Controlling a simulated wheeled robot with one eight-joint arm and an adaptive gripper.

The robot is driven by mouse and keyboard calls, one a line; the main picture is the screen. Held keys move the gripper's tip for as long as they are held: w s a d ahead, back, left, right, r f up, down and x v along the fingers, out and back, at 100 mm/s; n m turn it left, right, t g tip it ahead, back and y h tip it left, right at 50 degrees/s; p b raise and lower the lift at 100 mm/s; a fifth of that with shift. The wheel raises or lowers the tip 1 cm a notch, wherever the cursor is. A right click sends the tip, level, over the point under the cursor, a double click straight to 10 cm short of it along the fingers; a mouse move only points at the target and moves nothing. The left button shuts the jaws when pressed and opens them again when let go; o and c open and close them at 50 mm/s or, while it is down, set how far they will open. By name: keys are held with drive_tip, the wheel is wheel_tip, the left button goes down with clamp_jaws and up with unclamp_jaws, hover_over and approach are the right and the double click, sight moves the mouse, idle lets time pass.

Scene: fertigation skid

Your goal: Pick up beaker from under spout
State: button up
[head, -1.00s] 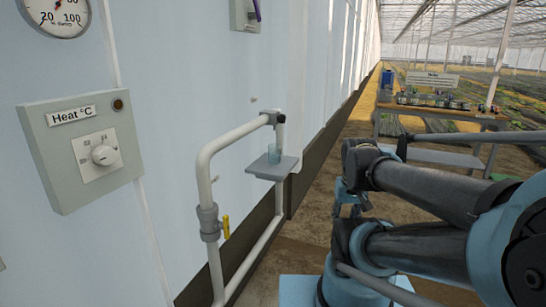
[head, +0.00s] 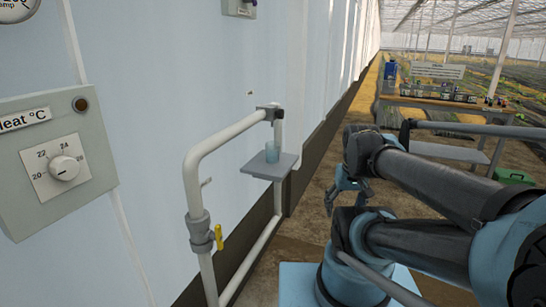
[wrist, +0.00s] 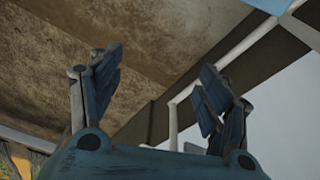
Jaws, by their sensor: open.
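A small clear bluish beaker (head: 272,152) stands upright on a grey shelf (head: 262,168) fixed to the white pipe loop by the wall. The pipe's dark end fitting, the spout (head: 270,113), is just above the beaker. My gripper (head: 338,197) hangs to the right of the shelf in the head view, apart from the beaker and partly hidden by my arm. In the wrist view my gripper (wrist: 160,85) has its two fingers spread wide with nothing between them. The beaker does not show clearly in the wrist view.
A white pipe (head: 190,180) with a yellow-handled valve (head: 219,237) stands left of the shelf. A heat control box (head: 55,160) is on the wall at left. A table with several items (head: 445,105) stands back right. Floor is free between shelf and table.

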sight(278, 155)
drive_tip(key=w+a+r+n+y, duration=0.2)
drive_tip(key=w+a+n, duration=0.25)
drive_tip(key=w, duration=0.85)
drive_tip(key=w+a+r+n+y, duration=0.2)
drive_tip(key=w+a+n, duration=0.25)
drive_tip(key=w, duration=0.85)
drive_tip(key=w+a+f, duration=0.1)
drive_tip(key=w+a, duration=0.2)
drive_tip(key=w, duration=0.1)
drive_tip(key=w+a+n, duration=0.1)
drive_tip(key=w+a, duration=0.3)
drive_tip(key=w+a+f+n+y, duration=0.1)
drive_tip(key=w+a, duration=0.3)
drive_tip(key=shift+a+f+t, duration=0.25)
drive_tip(key=shift+f+t, duration=0.05)
drive_tip(key=a, duration=0.1)
drive_tip(key=w+a, duration=0.2)
drive_tip(key=shift+w+a+f, duration=0.15)
drive_tip(key=shift+a+f, duration=0.1)
drive_tip(key=shift+a, duration=0.05)
drive_tip(key=shift+a+f, duration=0.1)
drive_tip(key=shift+f, duration=0.2)
drive_tip(key=shift+c, duration=0.3)
drive_tip(key=c, duration=1.3)
